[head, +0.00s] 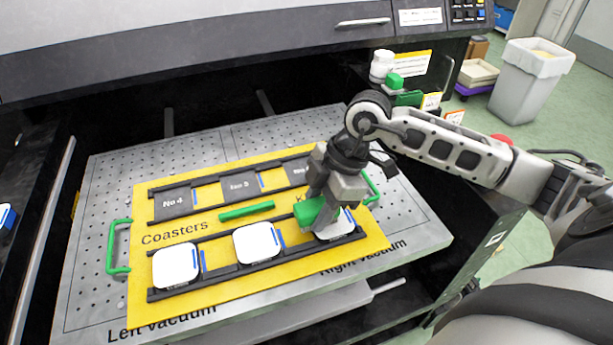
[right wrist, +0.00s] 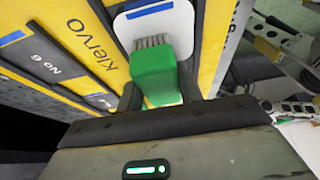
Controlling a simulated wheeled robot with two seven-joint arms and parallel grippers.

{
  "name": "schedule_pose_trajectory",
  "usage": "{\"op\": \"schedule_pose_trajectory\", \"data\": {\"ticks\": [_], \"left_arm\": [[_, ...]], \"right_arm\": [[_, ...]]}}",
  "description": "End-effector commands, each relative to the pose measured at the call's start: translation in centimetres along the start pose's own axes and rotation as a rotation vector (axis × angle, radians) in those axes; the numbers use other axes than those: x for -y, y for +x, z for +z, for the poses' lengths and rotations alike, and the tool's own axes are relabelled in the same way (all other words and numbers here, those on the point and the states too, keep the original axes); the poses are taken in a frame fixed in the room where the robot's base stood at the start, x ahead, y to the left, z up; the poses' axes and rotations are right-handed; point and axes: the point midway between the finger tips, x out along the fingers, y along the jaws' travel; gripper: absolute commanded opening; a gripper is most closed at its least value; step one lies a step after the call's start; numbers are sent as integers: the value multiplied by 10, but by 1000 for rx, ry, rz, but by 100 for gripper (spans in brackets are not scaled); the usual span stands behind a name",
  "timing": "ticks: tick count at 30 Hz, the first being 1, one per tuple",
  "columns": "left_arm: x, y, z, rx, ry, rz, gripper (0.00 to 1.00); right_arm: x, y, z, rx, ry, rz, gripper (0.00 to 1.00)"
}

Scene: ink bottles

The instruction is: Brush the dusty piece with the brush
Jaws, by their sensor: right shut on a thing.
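My right gripper (head: 318,212) is shut on a green brush (head: 308,211), which shows between its fingers in the right wrist view (right wrist: 158,75). The brush's grey bristles (right wrist: 151,42) lie over a white square piece (right wrist: 158,20); whether they touch it I cannot tell. In the head view this rightmost white piece (head: 345,228) is partly hidden by the gripper. Two more white pieces, a middle one (head: 256,242) and a left one (head: 175,267), lie in the front row of the yellow board (head: 140,300). No dust can be made out. My left gripper is not in view.
The board lies on a perforated metal bed (head: 100,200), with a green handle at its left end (head: 117,247) and a green bar (head: 246,211) mid-board. A dark machine hood (head: 200,65) overhangs the back. A white bottle (head: 381,66) stands behind my right arm.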

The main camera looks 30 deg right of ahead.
Motion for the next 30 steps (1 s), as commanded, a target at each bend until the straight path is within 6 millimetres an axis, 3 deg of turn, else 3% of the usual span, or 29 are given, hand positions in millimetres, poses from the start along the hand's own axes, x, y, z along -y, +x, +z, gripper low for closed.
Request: {"op": "schedule_pose_trajectory", "data": {"ticks": [4, 8, 30], "left_arm": [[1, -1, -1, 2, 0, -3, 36], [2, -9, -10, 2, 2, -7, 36], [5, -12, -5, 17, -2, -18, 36]], "right_arm": [[4, 3, -9, -1, 7, 2, 18], [3, -18, -18, 1, 6, 8, 18], [4, -69, -38, 1, 9, 5, 18]]}}
